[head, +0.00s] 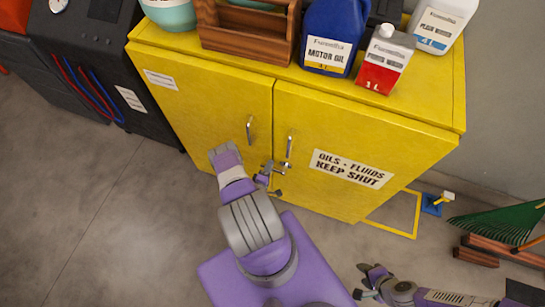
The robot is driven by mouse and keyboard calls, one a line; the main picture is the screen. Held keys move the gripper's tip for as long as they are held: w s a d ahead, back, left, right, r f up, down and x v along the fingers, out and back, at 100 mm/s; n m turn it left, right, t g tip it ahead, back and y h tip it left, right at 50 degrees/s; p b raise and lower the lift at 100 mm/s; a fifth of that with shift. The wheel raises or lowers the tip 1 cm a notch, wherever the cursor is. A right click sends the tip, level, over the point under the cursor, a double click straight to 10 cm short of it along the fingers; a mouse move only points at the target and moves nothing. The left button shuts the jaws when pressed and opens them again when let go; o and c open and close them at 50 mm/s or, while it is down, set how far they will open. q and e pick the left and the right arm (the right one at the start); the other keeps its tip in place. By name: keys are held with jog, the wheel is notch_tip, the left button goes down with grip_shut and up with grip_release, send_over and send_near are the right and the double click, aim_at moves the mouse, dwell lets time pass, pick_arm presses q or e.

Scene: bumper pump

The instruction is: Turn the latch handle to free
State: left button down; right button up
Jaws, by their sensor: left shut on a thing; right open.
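The yellow cabinet (230,100) has two closed doors, each with an upright metal pull handle near the middle seam: a left one (250,130) and a right one (289,147). The small metal latch handle (280,170) sits low by the seam, just below the right pull. My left gripper (268,178) is at the latch and shut on it; the fingers and wrist partly hide it, so its exact angle is hard to tell. My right gripper (366,281) is open and empty, low over the floor at the lower right.
On the cabinet top stand a wooden carrier (248,40), a blue motor oil jug (334,35), a red and white can (386,62) and a white jug (440,22). A dark machine (95,60) stands left. A green rake head (500,222) lies right. Floor before the doors is clear.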

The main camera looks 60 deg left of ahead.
pick_arm(q)
jog(key=c, duration=1.1)
grip_release()
jog(key=shift+r, duration=0.1)
jog(key=shift+c, duration=0.2)
jog(key=shift+s, duration=0.15)
jog(key=v, duration=0.7)
jog(key=shift+s+p, duration=0.15)
jog(key=shift+p, duration=0.15)
jog(key=shift+d, duration=0.1)
